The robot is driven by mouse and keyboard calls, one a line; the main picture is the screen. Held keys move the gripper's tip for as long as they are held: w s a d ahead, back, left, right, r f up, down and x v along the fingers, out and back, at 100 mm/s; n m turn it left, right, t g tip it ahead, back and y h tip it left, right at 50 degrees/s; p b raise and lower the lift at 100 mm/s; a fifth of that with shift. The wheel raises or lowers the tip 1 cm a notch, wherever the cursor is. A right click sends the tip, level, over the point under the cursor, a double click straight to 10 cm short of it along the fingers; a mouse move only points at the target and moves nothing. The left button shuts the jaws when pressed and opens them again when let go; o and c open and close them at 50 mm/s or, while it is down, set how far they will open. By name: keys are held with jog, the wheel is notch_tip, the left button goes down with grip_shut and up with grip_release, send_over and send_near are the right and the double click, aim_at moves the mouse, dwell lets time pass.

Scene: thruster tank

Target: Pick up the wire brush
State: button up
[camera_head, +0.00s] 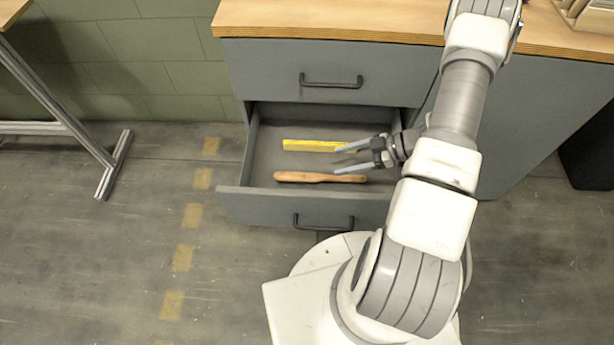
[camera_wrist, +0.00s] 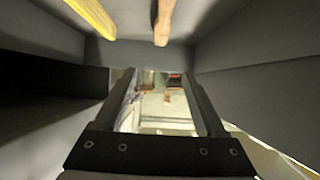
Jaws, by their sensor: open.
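A long wooden-handled tool, which I take to be the wire brush (camera_head: 300,177), lies flat near the front of the open lower drawer (camera_head: 232,204). Its bristles cannot be made out. In the wrist view the end of its wooden handle (camera_wrist: 164,22) shows at the top centre. My gripper (camera_head: 337,161) reaches into the drawer from the right, its fingers apart and empty. One fingertip shows close to the brush's right part in the head view; I cannot tell whether they touch. In the wrist view, the fingers (camera_wrist: 158,74) have nothing between them.
A yellow bar-shaped item (camera_head: 310,146) lies behind the brush in the same drawer and shows at upper left in the wrist view (camera_wrist: 92,16). The closed upper drawer (camera_head: 270,75) and wooden worktop (camera_head: 330,18) overhang the back. The drawer walls are close around my gripper.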

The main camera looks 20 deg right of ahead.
jog(key=b, duration=0.2)
send_near(324, 177)
jog(key=x, duration=0.4)
jog(key=b+x, duration=0.2)
jog(key=x, duration=0.5)
jog(key=shift+a+f+b, duration=0.15)
jog(key=shift+a+b, duration=0.15)
jog(key=shift+c, duration=0.3)
jog(key=shift+w, duration=0.1)
grip_shut()
